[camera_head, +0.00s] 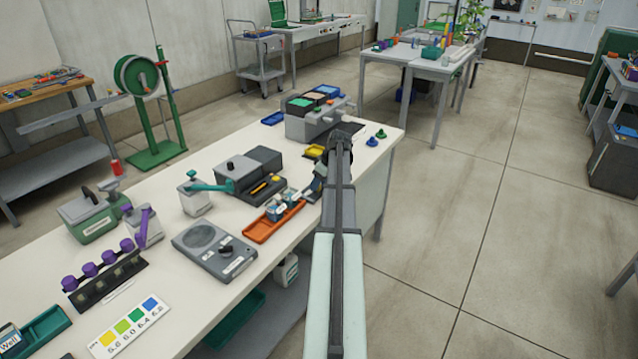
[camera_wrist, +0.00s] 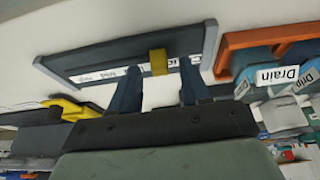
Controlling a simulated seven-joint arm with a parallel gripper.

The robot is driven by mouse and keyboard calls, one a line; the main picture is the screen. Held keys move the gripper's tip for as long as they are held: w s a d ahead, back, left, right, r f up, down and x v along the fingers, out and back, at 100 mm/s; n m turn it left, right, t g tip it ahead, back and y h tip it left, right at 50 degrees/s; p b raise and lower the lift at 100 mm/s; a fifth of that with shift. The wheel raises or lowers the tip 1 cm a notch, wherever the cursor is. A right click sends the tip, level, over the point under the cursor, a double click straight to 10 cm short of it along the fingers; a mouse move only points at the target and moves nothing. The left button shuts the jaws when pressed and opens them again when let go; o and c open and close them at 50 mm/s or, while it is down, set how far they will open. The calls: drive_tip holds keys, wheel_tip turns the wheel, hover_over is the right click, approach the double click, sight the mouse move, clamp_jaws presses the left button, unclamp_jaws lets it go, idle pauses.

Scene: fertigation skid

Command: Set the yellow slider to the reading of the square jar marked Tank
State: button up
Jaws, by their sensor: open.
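The yellow slider (camera_wrist: 158,62) sits partway along a dark panel (camera_wrist: 130,50) with grey ends in the wrist view. I cannot read Tank on any jar.
An orange tray (camera_head: 262,232) beside the panel holds jars, including one marked Drain (camera_wrist: 275,77). A colour card (camera_head: 128,325) with readings 5.6 to 6.8 lies at the front left. A green tray (camera_head: 45,330) holds a jar marked Well (camera_head: 10,338).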

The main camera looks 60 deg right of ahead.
drive_tip(key=shift+w+f, duration=0.1)
drive_tip(key=shift+f, duration=0.15)
drive_tip(key=shift+c, duration=0.3)
clamp_jaws()
